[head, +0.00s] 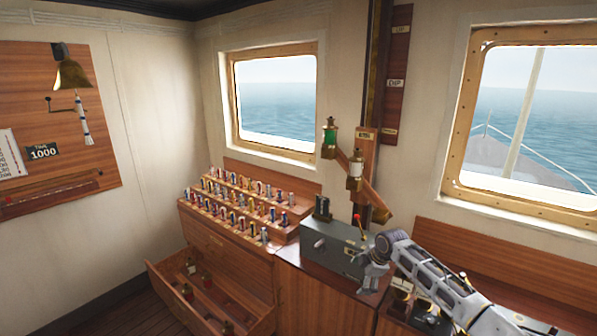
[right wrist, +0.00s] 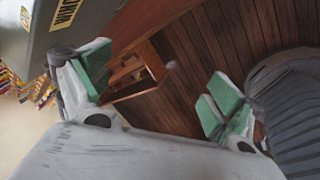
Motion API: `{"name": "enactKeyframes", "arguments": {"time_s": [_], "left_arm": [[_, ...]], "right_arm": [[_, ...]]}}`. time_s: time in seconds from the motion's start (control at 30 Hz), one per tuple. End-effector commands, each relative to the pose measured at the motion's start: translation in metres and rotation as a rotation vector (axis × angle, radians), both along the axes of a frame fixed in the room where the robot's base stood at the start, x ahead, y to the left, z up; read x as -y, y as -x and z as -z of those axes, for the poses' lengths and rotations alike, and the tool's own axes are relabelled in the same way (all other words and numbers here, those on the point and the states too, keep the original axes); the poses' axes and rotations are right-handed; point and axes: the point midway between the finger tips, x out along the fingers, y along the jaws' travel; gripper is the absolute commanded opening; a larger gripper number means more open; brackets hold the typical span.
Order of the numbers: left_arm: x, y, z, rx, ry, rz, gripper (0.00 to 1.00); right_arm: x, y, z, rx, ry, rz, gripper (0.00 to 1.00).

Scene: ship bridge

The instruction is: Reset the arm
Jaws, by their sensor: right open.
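My right arm comes in from the lower right in the head view. My right gripper (head: 371,277) points down just in front of the grey box (head: 328,246) on the wooden counter. In the right wrist view my right gripper (right wrist: 160,86) is open, its two green-padded fingers wide apart with nothing between them. The plank floor and the open drawer (right wrist: 153,62) show farther off behind the fingers. I cannot tell whether the gripper touches the counter front. My left gripper is not in view.
The grey box has a red-knobbed lever (head: 358,222). Rows of small coloured rolls fill a stepped wooden rack (head: 217,222) to the left. Below it a wooden drawer (head: 165,285) stands open. Lamps (head: 330,138) hang above the counter. A brass bell (head: 72,74) hangs at the left.

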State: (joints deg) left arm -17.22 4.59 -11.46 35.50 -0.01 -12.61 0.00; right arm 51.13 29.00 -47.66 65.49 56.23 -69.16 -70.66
Motion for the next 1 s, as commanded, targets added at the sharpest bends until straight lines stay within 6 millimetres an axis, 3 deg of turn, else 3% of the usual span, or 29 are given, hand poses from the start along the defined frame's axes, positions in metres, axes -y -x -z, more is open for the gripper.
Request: {"name": "enactKeyframes", "arguments": {"time_s": [0.03,0.27,0.57,0.77,1.0], "left_arm": [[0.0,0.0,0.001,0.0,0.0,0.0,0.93],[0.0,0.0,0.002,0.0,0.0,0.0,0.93],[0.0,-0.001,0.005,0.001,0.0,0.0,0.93],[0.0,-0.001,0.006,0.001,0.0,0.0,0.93],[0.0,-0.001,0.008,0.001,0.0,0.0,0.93]], "right_arm": [[0.001,0.004,0.02,-0.011,-0.01,0.036,0.92],[0.008,0.018,0.093,-0.033,-0.053,0.2,0.92],[0.02,0.056,0.19,-0.068,-0.095,0.406,0.92],[0.028,0.092,0.254,-0.094,-0.114,0.536,0.92],[0.037,0.15,0.329,-0.129,-0.13,0.689,0.92]]}}
